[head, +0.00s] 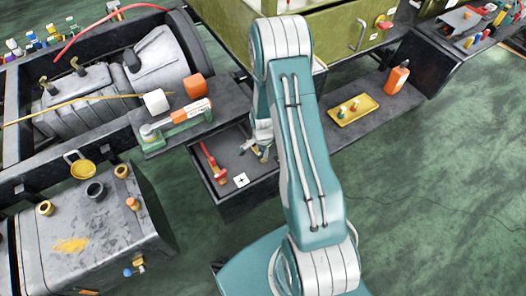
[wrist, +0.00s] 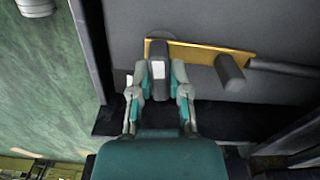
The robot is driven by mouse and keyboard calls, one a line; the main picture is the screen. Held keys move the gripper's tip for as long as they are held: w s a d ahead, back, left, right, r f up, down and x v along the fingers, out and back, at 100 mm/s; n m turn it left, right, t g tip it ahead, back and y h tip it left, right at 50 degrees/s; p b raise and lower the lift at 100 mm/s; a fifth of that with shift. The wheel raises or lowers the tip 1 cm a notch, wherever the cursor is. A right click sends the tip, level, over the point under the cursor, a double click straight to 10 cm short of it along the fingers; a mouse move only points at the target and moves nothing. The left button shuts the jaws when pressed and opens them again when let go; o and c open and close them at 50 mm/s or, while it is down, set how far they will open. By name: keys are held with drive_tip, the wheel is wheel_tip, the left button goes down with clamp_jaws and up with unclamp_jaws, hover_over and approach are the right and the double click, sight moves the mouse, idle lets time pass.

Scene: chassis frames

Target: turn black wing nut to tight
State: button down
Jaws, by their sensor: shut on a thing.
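In the wrist view, my gripper (wrist: 158,78) has its two teal-and-grey fingers closed on either side of a dark grey-black upright piece, which I take to be the black wing nut (wrist: 157,50). The wing nut stands at the left end of a flat yellow strip (wrist: 203,51) on a grey surface. A pale patch shows between the fingers. In the head view, my gripper (head: 262,150) is low over the dark open tray, partly behind my arm. The wing nut cannot be made out there. How far it is turned cannot be told.
A second dark peg (wrist: 229,72) stands right of the wing nut, with a dark rod (wrist: 285,67) beyond it.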

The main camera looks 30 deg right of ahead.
drive_tip(key=shift+s+a+f, duration=0.1)
drive_tip(key=c, duration=0.6)
unclamp_jaws()
wheel_tip(320, 180, up, 12)
drive_tip(key=shift+a, duration=0.1)
idle(0.4)
